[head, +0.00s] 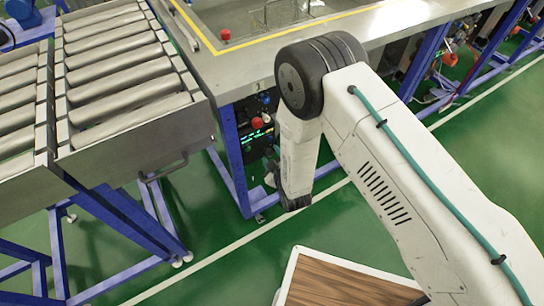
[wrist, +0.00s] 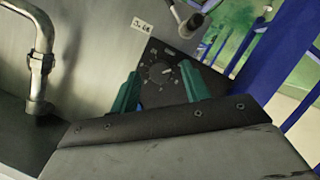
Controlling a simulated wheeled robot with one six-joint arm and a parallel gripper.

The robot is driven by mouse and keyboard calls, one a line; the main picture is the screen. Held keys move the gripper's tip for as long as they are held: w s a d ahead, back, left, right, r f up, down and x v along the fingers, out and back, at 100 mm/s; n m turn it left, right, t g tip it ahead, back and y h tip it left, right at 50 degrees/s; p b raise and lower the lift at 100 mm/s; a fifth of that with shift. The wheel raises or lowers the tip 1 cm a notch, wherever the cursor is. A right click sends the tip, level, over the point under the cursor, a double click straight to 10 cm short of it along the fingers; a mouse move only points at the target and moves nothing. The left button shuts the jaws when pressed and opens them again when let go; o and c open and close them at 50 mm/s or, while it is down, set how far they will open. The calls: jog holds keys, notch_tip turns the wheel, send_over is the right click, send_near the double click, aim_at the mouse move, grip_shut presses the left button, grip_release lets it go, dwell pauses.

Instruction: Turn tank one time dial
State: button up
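In the wrist view a dark panel (wrist: 152,50) carries a round dark dial (wrist: 157,71) with pale marks around it. My gripper (wrist: 159,70) has two green fingers spread apart, with the dial showing in the gap beyond their tips. I cannot tell whether either finger touches the dial. Nothing is held. In the head view my arm hangs in front of the tank bench (head: 222,75), and the gripper fingers do not show. A control panel (head: 262,138) with green displays sits under the bench top, partly behind my arm.
A roller conveyor (head: 120,60) stands at the left, with a handle (head: 165,167) at its near end. A red button (head: 257,122) sticks out of the control panel. Blue frame legs (head: 232,160) stand nearby. A metal pipe (wrist: 42,60) is left in the wrist view.

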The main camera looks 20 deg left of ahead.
jog(key=c, duration=0.9)
jog(key=m+g+y, duration=0.1)
jog(key=m, duration=0.2)
jog(key=shift+w+d, duration=0.15)
jog(key=m+g+y, duration=0.1)
jog(key=m, duration=0.1)
jog(key=shift+w+d+m+g, duration=0.1)
jog(key=shift+m+g, duration=0.2)
jog(key=shift+g, duration=0.1)
jog(key=m+g+y, duration=0.1)
jog(key=m, duration=0.2)
jog(key=shift+w+d+y, duration=0.1)
jog(key=shift+w+y, duration=0.05)
jog(key=shift+y, duration=0.25)
jog(key=shift+f+m+g+y, duration=0.1)
jog(key=shift+m+g+y, duration=0.4)
jog(key=shift+m, duration=0.8)
